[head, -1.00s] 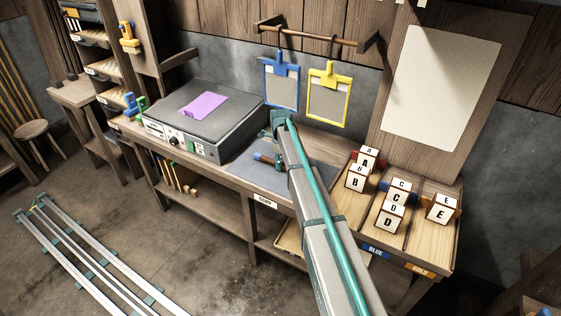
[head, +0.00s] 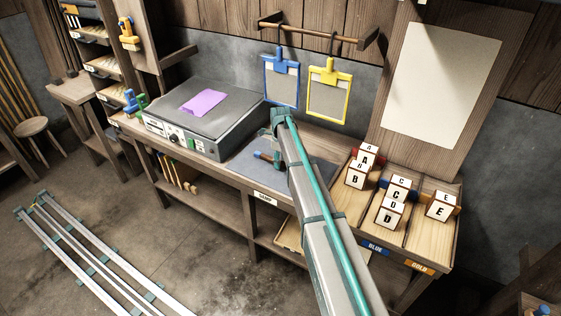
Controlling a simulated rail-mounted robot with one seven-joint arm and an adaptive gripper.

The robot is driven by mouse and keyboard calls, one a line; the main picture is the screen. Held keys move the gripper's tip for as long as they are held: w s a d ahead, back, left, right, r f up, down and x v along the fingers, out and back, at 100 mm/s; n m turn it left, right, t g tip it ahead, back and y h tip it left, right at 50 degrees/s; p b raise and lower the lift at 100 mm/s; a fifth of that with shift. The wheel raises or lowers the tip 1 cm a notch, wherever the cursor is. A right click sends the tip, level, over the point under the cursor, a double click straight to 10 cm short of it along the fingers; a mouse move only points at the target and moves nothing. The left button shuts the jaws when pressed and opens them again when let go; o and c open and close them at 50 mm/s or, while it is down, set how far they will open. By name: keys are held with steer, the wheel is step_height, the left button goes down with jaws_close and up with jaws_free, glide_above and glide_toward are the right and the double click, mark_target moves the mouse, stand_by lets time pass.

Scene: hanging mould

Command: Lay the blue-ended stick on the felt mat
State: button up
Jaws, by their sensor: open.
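The blue-ended stick (head: 263,156) shows as a short piece with a blue tip over the felt mat (head: 243,170), a grey-blue sheet on the bench. The stick appears to lie on the mat; its far part is hidden by my gripper and arm. My gripper (head: 278,162) is small and dark here, right at the stick's right end and low over the mat. It is open and partly covered by my arm. I cannot tell whether its fingers still touch the stick.
A grey box-shaped device (head: 205,120) with a purple sheet (head: 204,102) stands left of the mat. Blue (head: 282,80) and yellow (head: 329,92) clipboards hang behind. Lettered blocks (head: 398,190) stand in a wooden tray to the right. The mat's left part is clear.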

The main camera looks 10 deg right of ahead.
step_height(320, 180, up, 12)
steer(key=b, duration=0.3)
steer(key=shift+b, duration=0.3)
